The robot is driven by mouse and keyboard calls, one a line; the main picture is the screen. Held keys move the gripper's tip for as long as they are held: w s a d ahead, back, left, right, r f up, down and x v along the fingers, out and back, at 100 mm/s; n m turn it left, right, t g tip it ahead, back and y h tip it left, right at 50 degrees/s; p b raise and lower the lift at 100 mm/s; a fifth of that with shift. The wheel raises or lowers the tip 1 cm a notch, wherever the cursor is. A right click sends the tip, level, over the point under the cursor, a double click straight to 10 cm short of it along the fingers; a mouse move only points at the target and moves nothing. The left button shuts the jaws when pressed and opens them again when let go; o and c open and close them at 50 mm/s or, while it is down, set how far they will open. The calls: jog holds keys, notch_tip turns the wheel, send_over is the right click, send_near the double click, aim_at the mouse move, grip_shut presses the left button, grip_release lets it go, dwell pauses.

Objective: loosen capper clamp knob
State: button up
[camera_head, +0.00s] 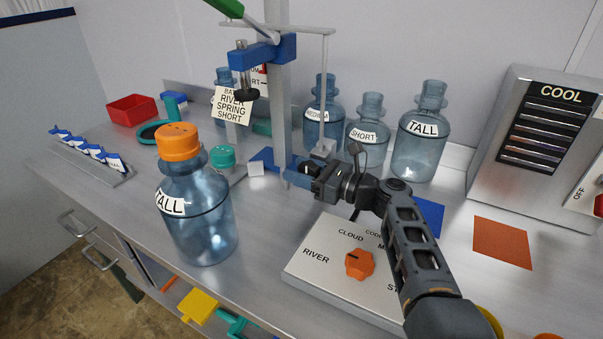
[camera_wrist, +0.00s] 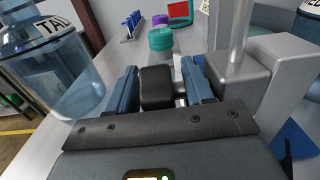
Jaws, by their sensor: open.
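The capper stand's grey post (camera_head: 279,110) rises behind my gripper, with a blue bracket (camera_head: 262,50), a black press foot (camera_head: 246,93) and a green lever (camera_head: 228,8) high up. My gripper (camera_head: 300,170) is low beside the post. In the wrist view, its blue fingers (camera_wrist: 158,90) are open on both sides of a dark block (camera_wrist: 156,86), which looks like the clamp knob. A short pale stem shows to its right, towards the grey clamp body (camera_wrist: 235,85). I cannot tell whether the fingers touch the knob. In the head view the knob is hidden behind my gripper.
A TALL jug (camera_head: 197,215) with an orange cap stands at the front left. A dial panel (camera_head: 335,270) lies in front, below my arm. A teal cap (camera_head: 222,157) sits left of the post.

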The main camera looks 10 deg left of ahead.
grip_shut()
dwell(0.4)
